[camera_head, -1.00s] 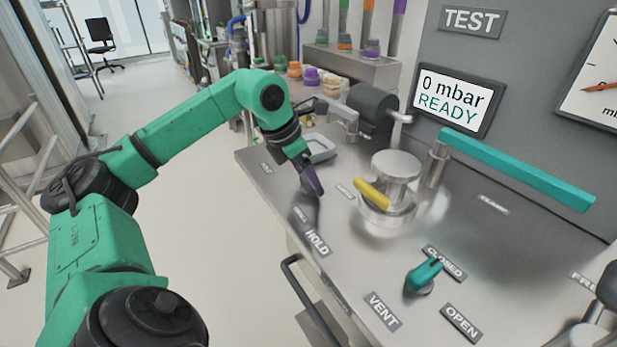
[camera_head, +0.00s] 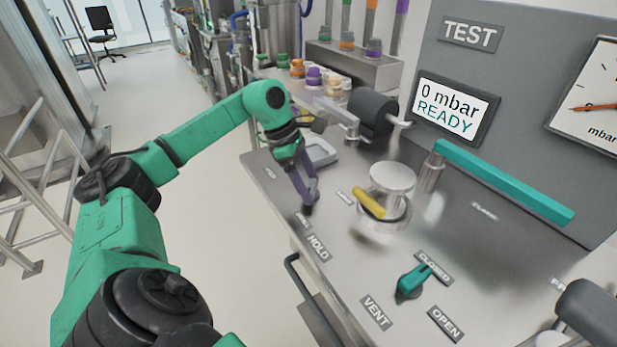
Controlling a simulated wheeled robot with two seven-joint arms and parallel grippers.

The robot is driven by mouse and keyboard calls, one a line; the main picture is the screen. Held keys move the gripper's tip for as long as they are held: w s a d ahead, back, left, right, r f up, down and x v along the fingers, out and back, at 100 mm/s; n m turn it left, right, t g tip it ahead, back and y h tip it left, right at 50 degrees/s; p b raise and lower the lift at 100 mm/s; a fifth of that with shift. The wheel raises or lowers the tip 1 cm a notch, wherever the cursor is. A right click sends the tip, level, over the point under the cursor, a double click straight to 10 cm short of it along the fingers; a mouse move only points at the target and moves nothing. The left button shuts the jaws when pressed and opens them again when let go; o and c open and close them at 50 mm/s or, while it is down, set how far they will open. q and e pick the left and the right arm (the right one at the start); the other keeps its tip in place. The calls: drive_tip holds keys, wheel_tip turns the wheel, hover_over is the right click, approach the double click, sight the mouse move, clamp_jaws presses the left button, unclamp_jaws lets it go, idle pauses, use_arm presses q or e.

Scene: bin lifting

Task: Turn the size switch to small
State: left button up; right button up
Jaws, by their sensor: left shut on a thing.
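My left gripper (camera_head: 307,198) points down over the left front part of the steel bench top (camera_head: 350,255). Its purple fingers are shut on a small dark knob (camera_head: 306,209), which seems to be the size switch. The fingers hide most of it, so I cannot tell its setting. Small labels lie around it, one to the right (camera_head: 345,197) and one just below (camera_head: 303,218); their words are too small to read surely. My right gripper does not show.
A steel round fitting with a yellow handle (camera_head: 368,203) stands right of the gripper. A teal valve knob (camera_head: 412,280) sits near the CLOSED label. A long teal lever (camera_head: 505,183) crosses the back right. A grey tray (camera_head: 322,153) lies behind the gripper.

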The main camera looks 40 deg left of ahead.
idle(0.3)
use_arm(q)
drive_tip(key=o, duration=1.2)
drive_tip(key=shift+o, duration=0.2)
drive_tip(key=p+v, duration=0.3)
drive_tip(key=v, duration=1.1)
drive_tip(key=shift+r, duration=0.3)
drive_tip(key=shift+a, duration=0.1)
